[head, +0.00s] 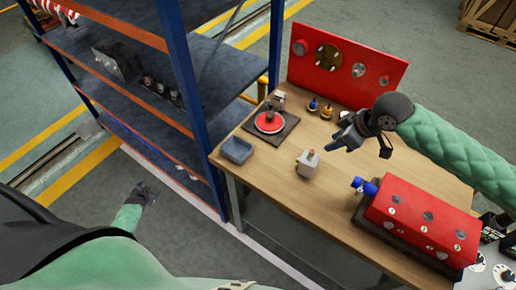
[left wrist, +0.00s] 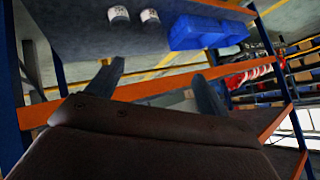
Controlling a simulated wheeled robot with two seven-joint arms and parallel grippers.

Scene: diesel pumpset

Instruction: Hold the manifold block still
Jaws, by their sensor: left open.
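A small pale grey block (head: 308,166) with a brownish knob stands upright on the wooden workbench (head: 265,175). A larger red block (head: 422,220) with several round fittings and a blue end piece lies on a dark base at the bench's front right. I cannot tell for certain which is the manifold block. My right gripper (head: 345,138) hangs over the bench, above and right of the pale block, apart from it; its jaw opening is unclear. My left gripper (head: 148,192) is low by the shelf, away from the bench. In the left wrist view its fingers (left wrist: 162,88) are apart and empty.
A red upright panel (head: 345,70) stands at the bench's back. A red disc on a dark plate (head: 285,132), a blue-grey tray (head: 237,150) and small bottles share the bench. A blue and orange shelf rack (head: 180,90) stands left, close to my left gripper.

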